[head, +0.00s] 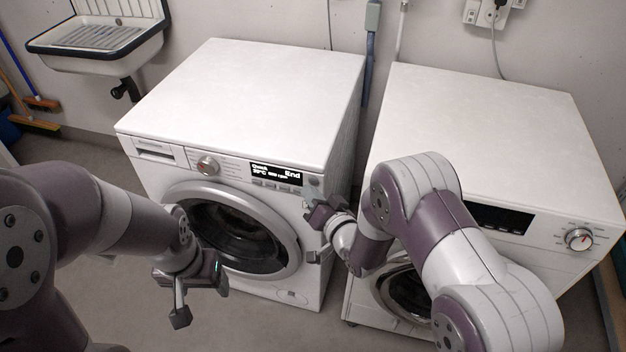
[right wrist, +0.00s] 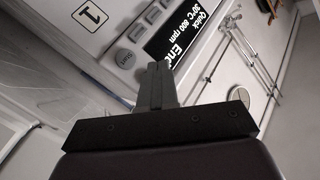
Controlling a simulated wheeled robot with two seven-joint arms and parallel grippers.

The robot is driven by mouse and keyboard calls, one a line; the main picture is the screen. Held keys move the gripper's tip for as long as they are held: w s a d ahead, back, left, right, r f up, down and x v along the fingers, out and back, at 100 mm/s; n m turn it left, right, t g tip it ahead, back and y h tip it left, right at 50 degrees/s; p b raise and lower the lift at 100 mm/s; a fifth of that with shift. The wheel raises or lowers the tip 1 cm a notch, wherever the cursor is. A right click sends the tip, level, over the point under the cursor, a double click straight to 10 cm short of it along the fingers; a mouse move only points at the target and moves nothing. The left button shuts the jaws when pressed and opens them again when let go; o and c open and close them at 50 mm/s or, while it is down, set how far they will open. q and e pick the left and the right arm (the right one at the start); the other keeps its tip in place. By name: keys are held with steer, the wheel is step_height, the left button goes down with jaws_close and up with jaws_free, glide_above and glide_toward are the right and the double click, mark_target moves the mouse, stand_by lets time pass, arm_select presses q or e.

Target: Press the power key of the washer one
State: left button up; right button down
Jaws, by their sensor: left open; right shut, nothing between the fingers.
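Washer one (head: 240,110) is the white machine on the left in the head view. Its lit display (head: 276,174) reads "Quick", "30°C", "800 rpm" and "End"; the display also shows in the right wrist view (right wrist: 178,32). That view shows a "1" label (right wrist: 90,17) and a round button (right wrist: 124,58) marked "Start". I cannot make out which key is the power key. My right gripper (head: 314,208) is shut and empty, at the panel's right end; its tips (right wrist: 155,72) appear near the Start button, contact unclear. My left gripper (head: 198,296) is open and empty before the washer door.
A second white machine (head: 480,120) with a dark display (head: 498,217) and a knob (head: 579,239) stands on the right, partly hidden by my right arm. A sink (head: 95,45) hangs at the back left. Brooms (head: 38,103) lean beside it.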

stand_by(0.4)
steer(key=shift+w+d, duration=0.15)
steer(key=shift+w, duration=0.3)
steer(key=shift+w, duration=0.15)
stand_by(0.4)
steer(key=shift+s, duration=0.6)
steer(key=s+a+p, duration=0.1)
steer(key=s+a, duration=0.1)
steer(key=s, duration=0.3)
steer(key=shift+s, duration=0.35)
steer(key=shift+s+a, duration=0.1)
